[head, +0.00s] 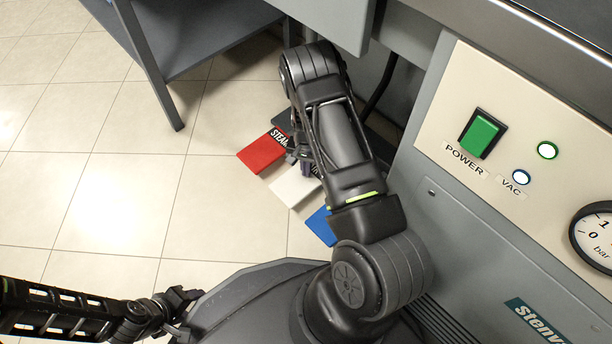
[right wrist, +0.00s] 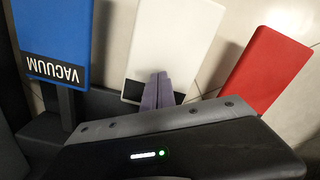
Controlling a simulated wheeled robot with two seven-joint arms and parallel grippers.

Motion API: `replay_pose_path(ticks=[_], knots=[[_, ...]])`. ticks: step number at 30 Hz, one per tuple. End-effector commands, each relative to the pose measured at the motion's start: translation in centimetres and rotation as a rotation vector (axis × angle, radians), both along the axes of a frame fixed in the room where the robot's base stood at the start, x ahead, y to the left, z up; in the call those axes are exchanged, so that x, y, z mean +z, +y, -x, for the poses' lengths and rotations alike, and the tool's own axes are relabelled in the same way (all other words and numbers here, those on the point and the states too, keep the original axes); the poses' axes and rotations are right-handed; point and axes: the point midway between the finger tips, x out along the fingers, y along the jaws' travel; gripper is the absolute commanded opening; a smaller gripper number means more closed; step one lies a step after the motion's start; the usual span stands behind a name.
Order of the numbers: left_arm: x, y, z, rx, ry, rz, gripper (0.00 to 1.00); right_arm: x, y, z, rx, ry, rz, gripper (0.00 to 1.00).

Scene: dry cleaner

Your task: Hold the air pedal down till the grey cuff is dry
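Three pedals lie on the floor: a red one (head: 262,152) marked STEAM, a white one (head: 296,187) and a blue one (head: 321,226). The blue pedal (right wrist: 68,36) reads VACUUM in the right wrist view. The white pedal (right wrist: 172,40) is in the middle there; its label is mostly covered, so I cannot read it. My right gripper (right wrist: 158,88) is shut and empty, its fingertips over the label end of the white pedal. I cannot tell whether they touch it. My left gripper (head: 186,312) is low at the left, away from the pedals. No grey cuff is in view.
A cream panel at right has a green POWER switch (head: 481,134), a green lamp (head: 547,150), a VAC lamp (head: 521,177) and a bar gauge (head: 596,236). A grey table leg (head: 150,68) stands at upper left. The tiled floor left of the pedals is clear.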

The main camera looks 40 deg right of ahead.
Motion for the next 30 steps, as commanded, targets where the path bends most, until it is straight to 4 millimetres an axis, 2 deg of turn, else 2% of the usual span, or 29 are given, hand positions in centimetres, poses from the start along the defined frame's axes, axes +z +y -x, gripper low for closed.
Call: replay_pose_path(ticks=[17, 30], knots=[[-1.9, 0.0, 0.0, 0.000, 0.000, 0.000, 0.53, -2.5, 0.0, 0.0, 0.000, -0.001, 0.000, 0.00], [-1.8, 0.0, 0.0, 0.000, 0.000, 0.000, 0.53, -2.4, 0.0, -0.1, 0.000, -0.002, 0.001, 0.00]])
